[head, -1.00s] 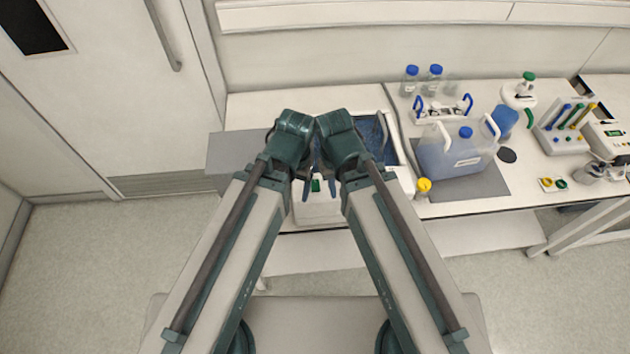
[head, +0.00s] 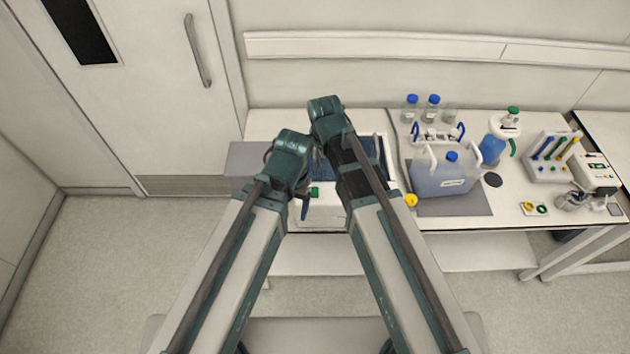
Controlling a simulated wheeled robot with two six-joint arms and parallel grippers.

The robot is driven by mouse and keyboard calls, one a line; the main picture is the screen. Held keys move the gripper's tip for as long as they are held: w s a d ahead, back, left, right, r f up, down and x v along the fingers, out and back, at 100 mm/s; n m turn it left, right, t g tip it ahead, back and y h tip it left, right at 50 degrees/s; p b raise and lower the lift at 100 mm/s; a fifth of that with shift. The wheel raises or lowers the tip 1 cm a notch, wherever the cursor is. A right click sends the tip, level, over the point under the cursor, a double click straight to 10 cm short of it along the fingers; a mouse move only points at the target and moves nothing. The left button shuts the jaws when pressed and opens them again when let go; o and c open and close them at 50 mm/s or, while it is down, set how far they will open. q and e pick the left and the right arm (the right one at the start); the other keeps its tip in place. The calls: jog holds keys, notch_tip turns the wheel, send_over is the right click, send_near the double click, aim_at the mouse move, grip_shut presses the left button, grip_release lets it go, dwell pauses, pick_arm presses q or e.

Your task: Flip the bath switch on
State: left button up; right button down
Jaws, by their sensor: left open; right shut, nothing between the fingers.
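The bath (head: 384,150) is a white box with a blue interior on the bench, partly hidden behind my arms. A green switch (head: 314,191) shows on its white front panel (head: 325,212); whether it is on or off is too small to tell. My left gripper (head: 305,207) is open and empty, pointing down in front of the panel just below and left of the switch. Contact cannot be told. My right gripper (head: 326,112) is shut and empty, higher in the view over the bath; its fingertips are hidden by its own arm.
Right of the bath stand a blue-filled container (head: 440,180) on a grey mat (head: 474,204), a yellow-capped item (head: 411,200), blue-capped bottles (head: 411,107) and a tube rack (head: 547,172). A grey surface (head: 249,159) adjoins the bath's left. The floor in front is clear.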

aim_at(315, 187)
jog(key=shift+w+a+r+m+p, duration=0.2)
jog(key=shift+w+a+m, duration=0.3)
jog(key=shift+m, duration=0.3)
jog(key=shift+w+a+r+m+p, duration=0.1)
jog(key=shift+w+a+r+m, duration=0.15)
jog(key=shift+a+m, duration=0.45)
jog(key=shift+d+f, duration=0.15)
jog(key=f+b, duration=0.4)
jog(key=w+f+b, duration=0.1)
jog(key=f+b, duration=0.4)
jog(key=w+f+b, duration=0.1)
jog(key=f+b, duration=0.3)
jog(key=b, duration=0.1)
jog(key=shift+f, duration=0.35)
jog(key=shift+w+f+b, duration=0.1)
jog(key=shift+f+b, duration=0.2)
jog(key=shift+r, duration=0.15)
